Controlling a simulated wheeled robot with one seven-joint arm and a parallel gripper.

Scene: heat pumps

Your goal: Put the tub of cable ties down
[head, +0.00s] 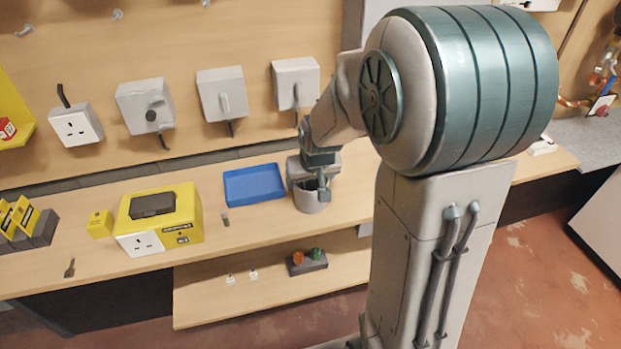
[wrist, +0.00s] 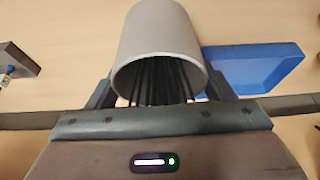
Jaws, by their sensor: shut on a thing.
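The tub of cable ties is a grey cylinder with black ties inside. In the head view the tub (head: 311,201) is at the bench, just right of the blue tray. My gripper (head: 316,184) is shut on it from above. In the wrist view the tub (wrist: 158,35) lies between the two fingers of my gripper (wrist: 160,92), its open mouth toward the camera and black cable ties (wrist: 158,82) showing inside. I cannot tell whether its base touches the bench top.
A blue tray (head: 254,194) lies just left of the tub on the wooden bench (head: 95,275). A yellow box (head: 190,220) with a socket stands further left. Grey boxes and sockets hang on the wall behind. A lower shelf (head: 205,302) holds small parts.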

